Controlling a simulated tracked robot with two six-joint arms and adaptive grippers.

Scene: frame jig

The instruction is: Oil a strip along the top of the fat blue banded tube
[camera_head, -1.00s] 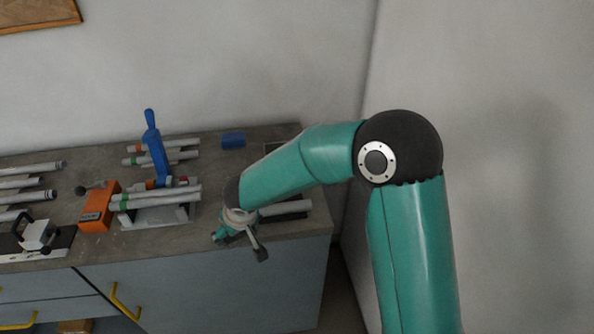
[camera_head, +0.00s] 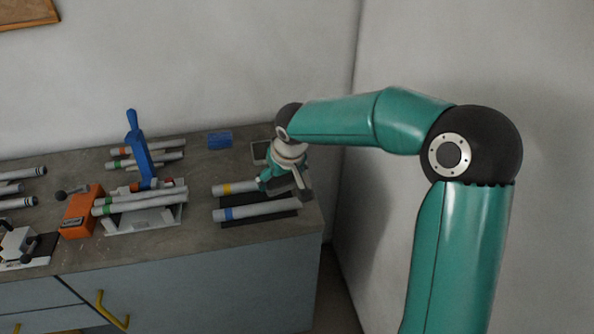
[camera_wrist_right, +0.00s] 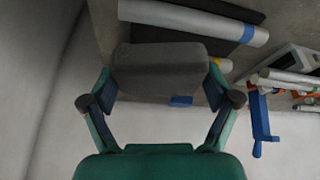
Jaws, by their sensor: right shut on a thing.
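A thick grey tube with a blue band (camera_head: 260,211) lies near the front of the bench on a dark mat (camera_head: 232,222). It also shows at the top of the right wrist view (camera_wrist_right: 190,17). Behind it lies a tube with a yellow band (camera_head: 222,189), partly covered by my gripper. My right gripper (camera_head: 282,181) is shut on a dark grey block (camera_wrist_right: 160,68). The block is over the yellow-banded tube's right end, behind the blue-banded tube; I cannot tell how high. My left gripper is not in view.
Left of the mat stands a white jig holding tubes (camera_head: 145,219), with a blue lever (camera_head: 136,140) and an orange block (camera_head: 80,212). A blue cylinder (camera_head: 220,140) and a dark tray (camera_head: 257,149) are at the back. More tubes lie at the left.

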